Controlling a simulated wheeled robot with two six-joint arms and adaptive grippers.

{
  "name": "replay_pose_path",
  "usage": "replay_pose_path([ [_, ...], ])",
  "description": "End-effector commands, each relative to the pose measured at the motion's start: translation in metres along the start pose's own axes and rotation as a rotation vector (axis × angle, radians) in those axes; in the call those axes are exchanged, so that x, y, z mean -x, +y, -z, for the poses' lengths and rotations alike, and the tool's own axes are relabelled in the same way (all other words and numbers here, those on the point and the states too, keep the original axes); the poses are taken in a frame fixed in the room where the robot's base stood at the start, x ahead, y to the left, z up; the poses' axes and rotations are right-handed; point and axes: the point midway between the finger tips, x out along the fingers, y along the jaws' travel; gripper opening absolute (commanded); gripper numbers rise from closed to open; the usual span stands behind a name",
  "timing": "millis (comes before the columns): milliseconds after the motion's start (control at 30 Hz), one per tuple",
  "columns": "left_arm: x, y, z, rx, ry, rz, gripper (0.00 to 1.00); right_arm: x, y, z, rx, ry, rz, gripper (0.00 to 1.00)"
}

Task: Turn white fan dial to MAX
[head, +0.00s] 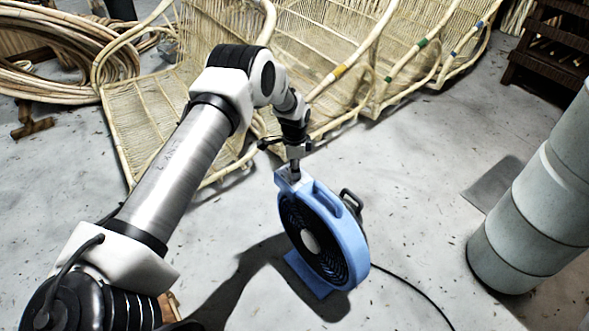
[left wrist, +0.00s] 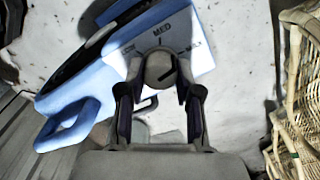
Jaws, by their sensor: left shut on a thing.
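The fan (head: 345,238) is blue with a dark round grille and stands on the grey floor. Its pale control panel (left wrist: 184,32) shows in the left wrist view, with MED printed above the dial and a partly hidden label, apparently MAX, to the right. The round grey-white dial (left wrist: 158,66) carries a dark slanted line; which end is its pointer I cannot tell. My left gripper (head: 294,168) reaches down to the top of the fan, and its fingers are shut on the dial from both sides. In the head view the gripper hides the dial. My right gripper is out of view.
Woven rattan seats (head: 335,65) stand behind the fan, and rattan coils (head: 45,80) lie at the back left. A grey-green cylinder (head: 535,215) stands at the right. A black cable (head: 415,290) runs from the fan across the floor.

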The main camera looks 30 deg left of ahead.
Motion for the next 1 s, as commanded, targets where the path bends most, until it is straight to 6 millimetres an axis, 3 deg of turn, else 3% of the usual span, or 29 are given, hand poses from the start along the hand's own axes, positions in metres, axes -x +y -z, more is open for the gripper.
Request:
replay_pose_path([
  [400, -0.0013, 0.0013, -0.0003, -0.208, -0.001, -0.002, 0.00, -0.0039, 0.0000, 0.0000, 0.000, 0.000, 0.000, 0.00],
  [933, -0.0011, 0.0015, -0.0003, -0.234, -0.001, -0.003, 0.00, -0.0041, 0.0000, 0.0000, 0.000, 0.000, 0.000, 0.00],
  [967, -0.0011, 0.0015, -0.0003, -0.234, -0.001, -0.003, 0.41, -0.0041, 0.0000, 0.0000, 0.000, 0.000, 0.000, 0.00],
  [1000, -0.0011, 0.0015, -0.0003, -0.234, -0.001, -0.003, 0.55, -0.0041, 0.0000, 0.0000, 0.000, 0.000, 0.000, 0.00],
])
